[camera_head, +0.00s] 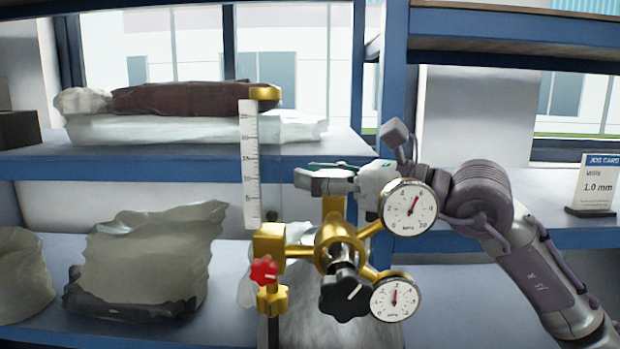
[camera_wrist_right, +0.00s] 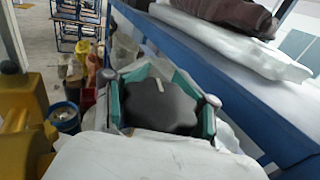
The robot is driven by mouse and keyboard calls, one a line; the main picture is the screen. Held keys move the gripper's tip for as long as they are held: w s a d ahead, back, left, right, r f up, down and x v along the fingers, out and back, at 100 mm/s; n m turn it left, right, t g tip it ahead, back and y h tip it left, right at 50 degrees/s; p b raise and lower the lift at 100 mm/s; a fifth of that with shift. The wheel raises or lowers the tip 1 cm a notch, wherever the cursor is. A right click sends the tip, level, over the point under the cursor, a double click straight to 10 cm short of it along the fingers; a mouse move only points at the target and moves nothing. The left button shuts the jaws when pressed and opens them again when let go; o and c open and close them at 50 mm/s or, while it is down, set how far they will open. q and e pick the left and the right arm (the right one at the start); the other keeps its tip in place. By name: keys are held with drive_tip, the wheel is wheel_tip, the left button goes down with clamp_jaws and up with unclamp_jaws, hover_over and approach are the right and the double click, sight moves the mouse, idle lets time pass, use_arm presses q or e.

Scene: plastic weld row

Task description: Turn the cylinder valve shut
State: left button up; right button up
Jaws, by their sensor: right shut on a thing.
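A brass regulator (camera_head: 325,238) has two white dial gauges, an upper one (camera_head: 409,208) and a lower one (camera_head: 395,298). Their red needles are off the left end of the scale. A black lobed knob (camera_head: 346,293) faces me, and a small red knob (camera_head: 264,271) is at its left. My right gripper (camera_head: 318,175) is behind and above the regulator, its arm coming from the right. In the right wrist view my right gripper (camera_wrist_right: 163,103) is shut on a dark lobed valve handwheel (camera_wrist_right: 160,108) with a pale mark. The handwheel is hidden in the head view. My left gripper is out of view.
A blue shelf (camera_head: 130,160) behind carries wrapped bundles (camera_head: 195,98). Grey wrapped lumps (camera_head: 150,255) lie on the lower shelf. An upright white scale with a gold top (camera_head: 250,165) stands left of the regulator. A job card (camera_head: 597,184) stands at the far right.

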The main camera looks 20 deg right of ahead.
sight(354, 180)
drive_tip(key=shift+d, duration=0.1)
drive_tip(key=o, duration=1)
drive_tip(key=shift+s+d, duration=0.25)
drive_tip(key=shift+d, duration=0.05)
drive_tip(key=v, duration=0.7)
drive_tip(key=shift+s, duration=0.2)
drive_tip(key=shift+d, duration=0.1)
